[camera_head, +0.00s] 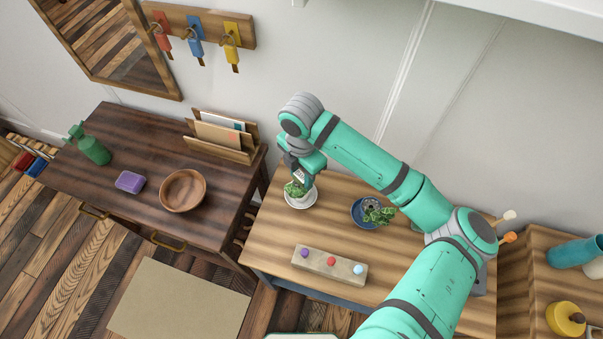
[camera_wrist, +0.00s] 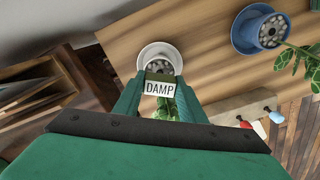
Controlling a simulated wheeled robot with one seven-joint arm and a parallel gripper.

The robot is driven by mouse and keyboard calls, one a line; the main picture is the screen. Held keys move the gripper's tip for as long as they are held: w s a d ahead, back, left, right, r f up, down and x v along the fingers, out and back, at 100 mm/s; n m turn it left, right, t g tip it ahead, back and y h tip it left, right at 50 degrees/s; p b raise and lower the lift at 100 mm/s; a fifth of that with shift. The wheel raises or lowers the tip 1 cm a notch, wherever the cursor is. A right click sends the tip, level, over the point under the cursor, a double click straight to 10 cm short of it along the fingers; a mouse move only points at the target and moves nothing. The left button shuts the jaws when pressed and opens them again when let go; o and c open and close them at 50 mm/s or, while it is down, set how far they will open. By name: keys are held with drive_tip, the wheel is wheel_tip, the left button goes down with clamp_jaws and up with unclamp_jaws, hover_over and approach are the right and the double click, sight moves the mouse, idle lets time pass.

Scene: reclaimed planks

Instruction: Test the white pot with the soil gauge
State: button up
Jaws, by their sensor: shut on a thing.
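The white pot (camera_head: 302,202) with a green plant (camera_head: 295,188) stands on the striped wooden table, left of the blue pot (camera_head: 358,214). My gripper (camera_head: 300,176) is low over the white pot. In the wrist view my gripper (camera_wrist: 160,98) is shut on the soil gauge (camera_wrist: 160,88), whose white display reads "DAMP". The gauge is in front of the white pot (camera_wrist: 148,50), beside its pebbly soil. Its probe tip is hidden, so I cannot see how deep it sits. Green leaves show just below the display.
A block (camera_head: 345,268) with purple, red and light blue knobs lies at the table's front. The blue pot's plant (camera_head: 378,213) is near my arm. A dark desk (camera_head: 130,200) with a wooden bowl (camera_head: 183,190) stands left. Table surface between pots and block is clear.

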drive_tip(key=shift+f, duration=0.1)
idle(0.3)
drive_tip(key=o, duration=1.1)
drive_tip(key=shift+o, duration=0.2)
wheel_tip(320, 180, up, 11)
wheel_tip(320, 180, up, 9)
drive_tip(key=shift+f, duration=0.15)
idle(1.4)
